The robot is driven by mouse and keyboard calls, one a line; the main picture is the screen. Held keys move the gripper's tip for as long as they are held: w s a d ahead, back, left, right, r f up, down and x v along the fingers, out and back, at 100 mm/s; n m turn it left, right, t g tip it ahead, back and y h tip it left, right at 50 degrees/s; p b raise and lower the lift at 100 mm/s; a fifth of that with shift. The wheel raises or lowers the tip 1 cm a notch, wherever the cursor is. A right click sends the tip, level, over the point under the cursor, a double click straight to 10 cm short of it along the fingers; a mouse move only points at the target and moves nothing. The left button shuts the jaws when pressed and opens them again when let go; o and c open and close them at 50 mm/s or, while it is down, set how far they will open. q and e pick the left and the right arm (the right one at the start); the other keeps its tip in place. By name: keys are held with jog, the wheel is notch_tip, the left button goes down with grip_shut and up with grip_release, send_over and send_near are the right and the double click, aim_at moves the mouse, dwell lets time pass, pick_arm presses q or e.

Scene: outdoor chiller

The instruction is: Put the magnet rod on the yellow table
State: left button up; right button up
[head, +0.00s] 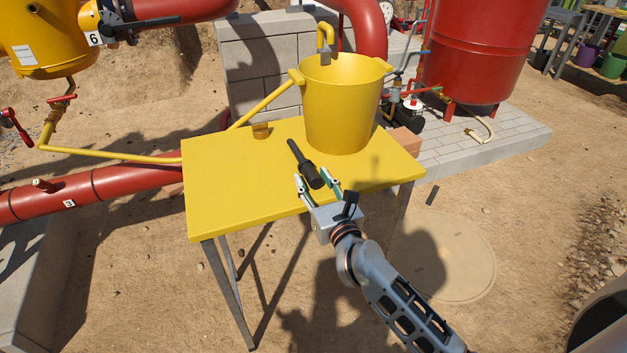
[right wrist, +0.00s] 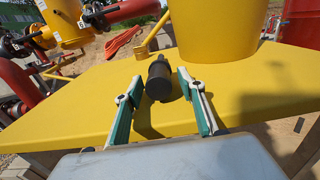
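The magnet rod (head: 304,164), black with a thin end and a thicker grip, is over the yellow table (head: 225,190), close to its top near the front edge. I cannot tell for sure whether it rests flat on it. Its thick end points toward my right gripper (head: 311,176). In the right wrist view the rod (right wrist: 159,80) shows between the two green-lined fingertips, with a gap on each side. The right gripper is open and not closed on it. My left gripper is not in view.
A large yellow bucket (head: 340,105) stands on the table behind the rod. A small yellow cup-like piece (head: 261,131) is left of it. The table's left part is clear. A short dark bar (head: 432,194) lies on the ground right of the table. Red pipes (head: 90,190) run at left.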

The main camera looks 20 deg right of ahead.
jog(key=shift+r, duration=0.3)
jog(key=s+a+f+n+y, duration=0.2)
jog(key=s+n, duration=1.1)
jog(key=s, duration=0.4)
jog(key=s+a+f+n+g+y, duration=0.15)
jog(key=s+f+n, duration=0.25)
jog(key=f+n, duration=0.45)
jog(key=s+a+f+n+g+y, duration=0.1)
jog(key=s+f+n+g, duration=0.35)
jog(key=n, duration=0.65)
jog(key=s+d+f+n+h, duration=0.1)
jog(key=s+d+f+n, duration=0.1)
jog(key=s+f+n, duration=0.1)
jog(key=s+d+f+n+g+h, duration=0.1)
jog(key=s+d+f+n+h, duration=0.1)
jog(key=f+n, duration=0.3)
notch_tip(320, 180, down, 2)
jog(key=shift+s+d+f, duration=0.1)
jog(key=shift+s+d, duration=0.65)
jog(key=shift+s, duration=0.15)
